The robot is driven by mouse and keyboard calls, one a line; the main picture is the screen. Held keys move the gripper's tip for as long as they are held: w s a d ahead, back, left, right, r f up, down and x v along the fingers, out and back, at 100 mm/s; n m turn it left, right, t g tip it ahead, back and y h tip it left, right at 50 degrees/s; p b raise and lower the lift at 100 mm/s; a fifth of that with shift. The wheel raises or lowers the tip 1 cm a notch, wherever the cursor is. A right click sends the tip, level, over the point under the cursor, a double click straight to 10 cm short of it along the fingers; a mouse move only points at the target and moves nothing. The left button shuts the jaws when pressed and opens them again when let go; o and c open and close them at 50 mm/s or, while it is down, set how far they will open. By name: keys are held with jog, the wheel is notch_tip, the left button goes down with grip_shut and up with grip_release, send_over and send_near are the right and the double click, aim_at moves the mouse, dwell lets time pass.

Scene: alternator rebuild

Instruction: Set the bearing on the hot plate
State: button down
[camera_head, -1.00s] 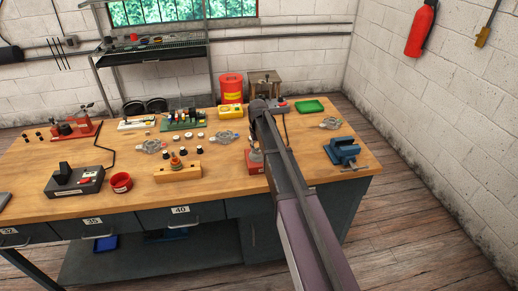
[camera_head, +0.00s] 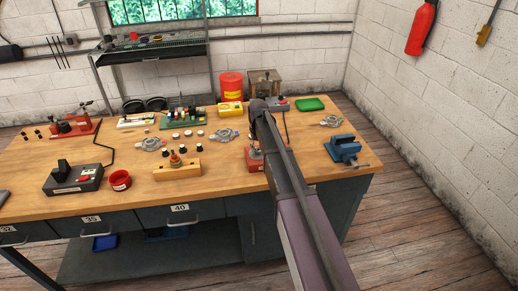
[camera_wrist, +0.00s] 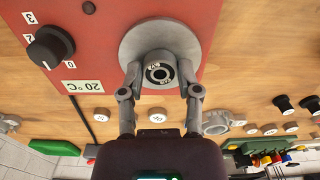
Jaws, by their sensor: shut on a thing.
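The hot plate is a red box with a round grey plate (camera_wrist: 128,47), a black knob and a label reading 20 °C in the wrist view. In the head view the hot plate (camera_head: 254,160) shows only partly beside my arm. The bearing (camera_wrist: 159,75) is a small steel ring with a dark inner ring, over the round plate in the wrist view. My gripper (camera_wrist: 160,68) is shut on the bearing, one finger on each side. I cannot tell whether the bearing touches the plate. My arm hides the gripper and bearing in the head view.
A blue vise (camera_head: 344,150) stands at the bench's right end, with a green tray (camera_head: 311,104) behind it. A wooden block (camera_head: 178,171) and a red cup (camera_head: 120,180) stand left of the hot plate. Several small parts lie mid-bench.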

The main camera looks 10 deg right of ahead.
jog(key=shift+f, duration=0.1)
dwell(0.7)
jog(key=shift+c, duration=1.1)
grip_release()
jog(key=shift+r+p, duration=3.95)
jog(key=shift+r, duration=0.1)
jog(key=s, duration=2.9)
jog(key=shift+d+f+m, duration=0.15)
jog(key=shift+f+m, duration=0.05)
jog(key=shift+m, duration=0.1)
